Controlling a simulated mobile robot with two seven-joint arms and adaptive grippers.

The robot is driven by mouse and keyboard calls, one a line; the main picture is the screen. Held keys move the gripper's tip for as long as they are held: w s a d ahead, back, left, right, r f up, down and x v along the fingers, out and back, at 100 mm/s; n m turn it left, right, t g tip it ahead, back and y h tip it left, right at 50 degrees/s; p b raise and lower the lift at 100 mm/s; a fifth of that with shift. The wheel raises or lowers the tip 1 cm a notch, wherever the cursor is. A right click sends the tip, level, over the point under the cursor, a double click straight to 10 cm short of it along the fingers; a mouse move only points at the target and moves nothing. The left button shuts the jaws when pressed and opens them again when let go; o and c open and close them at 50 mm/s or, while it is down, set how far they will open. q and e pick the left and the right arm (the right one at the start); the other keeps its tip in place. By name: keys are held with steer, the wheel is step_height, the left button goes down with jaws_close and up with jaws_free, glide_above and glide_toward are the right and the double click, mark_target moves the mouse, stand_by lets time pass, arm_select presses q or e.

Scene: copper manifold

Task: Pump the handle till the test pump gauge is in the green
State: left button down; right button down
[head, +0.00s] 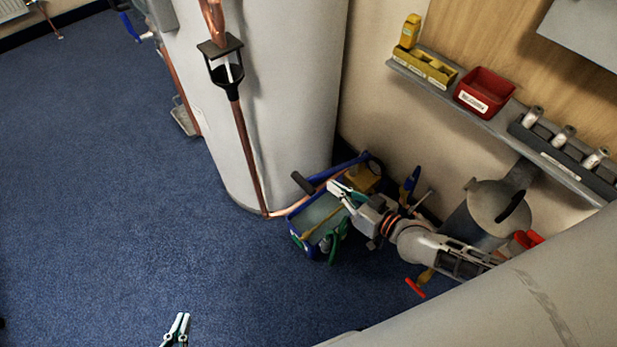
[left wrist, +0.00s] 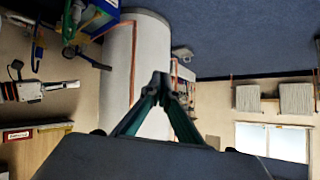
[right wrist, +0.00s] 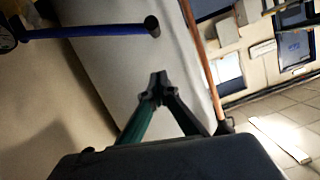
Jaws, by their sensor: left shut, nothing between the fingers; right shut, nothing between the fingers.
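The blue test pump (head: 296,238) with its grey tank sits on the carpet beside the white cylinder. Its blue handle (head: 345,166) slants up to a black grip (head: 303,183). A blue bar with a black end, which looks like the handle (right wrist: 95,31), crosses the top of the right wrist view. My right gripper (head: 336,190) is shut and empty, above the pump and just right of the grip, apart from it. My left gripper (head: 180,325) is shut and empty over open carpet, far from the pump. The gauge face cannot be read in any view.
A white cylinder (head: 285,90) stands behind the pump, with a copper pipe (head: 247,150) along its front. A grey bin-like vessel (head: 485,212) stands right of the pump. A wall shelf holds a red bin (head: 485,92). Carpet (head: 110,180) at left is clear.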

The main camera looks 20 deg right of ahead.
mark_target(310, 185)
arm_select(q)
steer(key=shift+s, duration=0.1)
